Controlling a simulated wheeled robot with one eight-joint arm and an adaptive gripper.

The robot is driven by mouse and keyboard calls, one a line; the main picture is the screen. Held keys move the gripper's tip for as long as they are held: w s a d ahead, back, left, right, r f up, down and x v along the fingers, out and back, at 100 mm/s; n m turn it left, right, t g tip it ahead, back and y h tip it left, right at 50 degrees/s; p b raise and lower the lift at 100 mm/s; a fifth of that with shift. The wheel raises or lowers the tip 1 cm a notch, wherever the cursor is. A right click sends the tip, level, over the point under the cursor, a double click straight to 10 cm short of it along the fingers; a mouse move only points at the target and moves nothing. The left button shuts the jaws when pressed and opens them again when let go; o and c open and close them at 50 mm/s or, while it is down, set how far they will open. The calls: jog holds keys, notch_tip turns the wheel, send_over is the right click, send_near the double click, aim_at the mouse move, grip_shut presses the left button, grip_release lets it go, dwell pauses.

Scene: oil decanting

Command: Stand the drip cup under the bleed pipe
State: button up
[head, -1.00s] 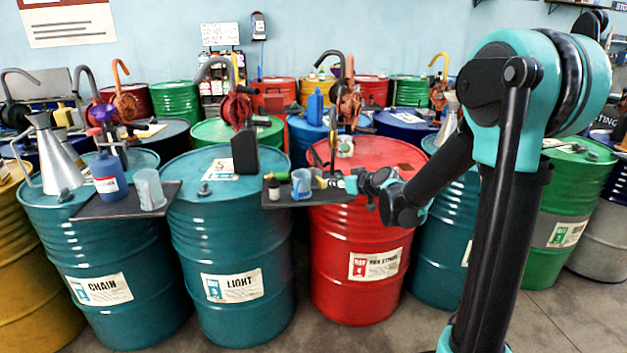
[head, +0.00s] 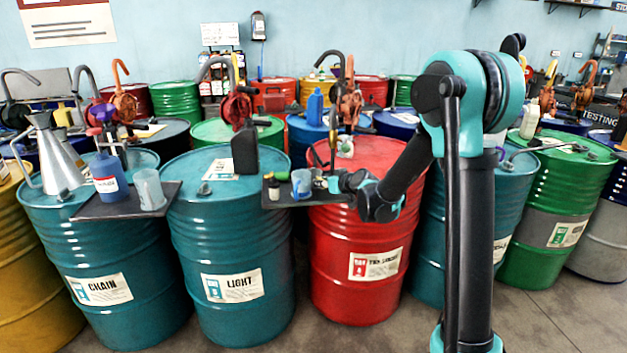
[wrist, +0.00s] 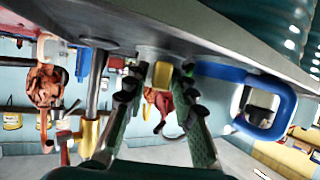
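My gripper (head: 328,184) is at the right end of a small dark shelf (head: 296,203) between the teal and red drums. In the wrist view its two green-padded fingers (wrist: 157,82) are apart, with a small yellow thing (wrist: 162,75) showing between or behind them. A blue cup (head: 301,184) stands on the shelf just left of the gripper. A blue handle (wrist: 283,105) shows to the right of the fingers in the wrist view. I cannot tell for sure which object is the drip cup. A thin upright pipe (head: 332,150) rises behind the gripper; I cannot confirm it is the bleed pipe.
A small dark bottle (head: 274,190) stands at the shelf's left end. A black can (head: 244,150) stands on the teal LIGHT drum (head: 228,250). The red drum (head: 360,230) is close below my wrist. Another shelf (head: 95,208) at left holds a clear jug (head: 149,190).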

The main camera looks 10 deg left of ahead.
jog(key=shift+c, duration=0.4)
grip_shut()
jog(key=shift+r, duration=0.1)
